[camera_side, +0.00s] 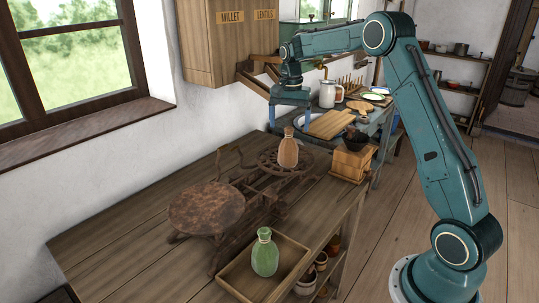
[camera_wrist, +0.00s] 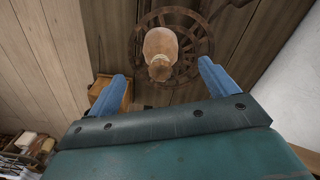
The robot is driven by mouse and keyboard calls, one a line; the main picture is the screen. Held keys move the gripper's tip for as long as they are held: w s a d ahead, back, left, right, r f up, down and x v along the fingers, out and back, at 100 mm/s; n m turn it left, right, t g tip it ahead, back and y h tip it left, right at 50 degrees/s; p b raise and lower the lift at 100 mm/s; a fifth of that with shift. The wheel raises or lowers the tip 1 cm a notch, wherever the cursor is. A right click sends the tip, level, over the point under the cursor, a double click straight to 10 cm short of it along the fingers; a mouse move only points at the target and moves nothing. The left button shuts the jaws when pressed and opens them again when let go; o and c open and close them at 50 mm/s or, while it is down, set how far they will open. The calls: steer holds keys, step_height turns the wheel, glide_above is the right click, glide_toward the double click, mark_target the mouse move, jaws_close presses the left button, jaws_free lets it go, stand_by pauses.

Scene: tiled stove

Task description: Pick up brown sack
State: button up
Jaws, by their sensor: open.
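The brown sack (camera_side: 288,152) stands upright on the round openwork plate (camera_side: 268,163) of a rusty scale on the wooden counter. In the wrist view the brown sack (camera_wrist: 160,45) shows beyond the fingertips, roughly between them, with its tied neck towards the camera. My gripper (camera_side: 290,122) is open, its blue fingers pointing down, and appears above the sack in the side view. In the wrist view my gripper (camera_wrist: 161,70) has nothing between its fingers that I can see it touch. The exact gap to the sack cannot be told.
The scale's solid rusty plate (camera_side: 206,208) is to the left. A green sack (camera_side: 265,254) stands in a wooden tray (camera_side: 290,262) at the front. A wooden box (camera_side: 352,160) stands right of the scale. The counter's left part is clear.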

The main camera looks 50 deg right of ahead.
mark_target(289, 139)
steer(key=shift+f, duration=1.3)
steer(key=shift+d+f, duration=0.1)
steer(key=shift+f, duration=2.5)
steer(key=c, duration=1.3)
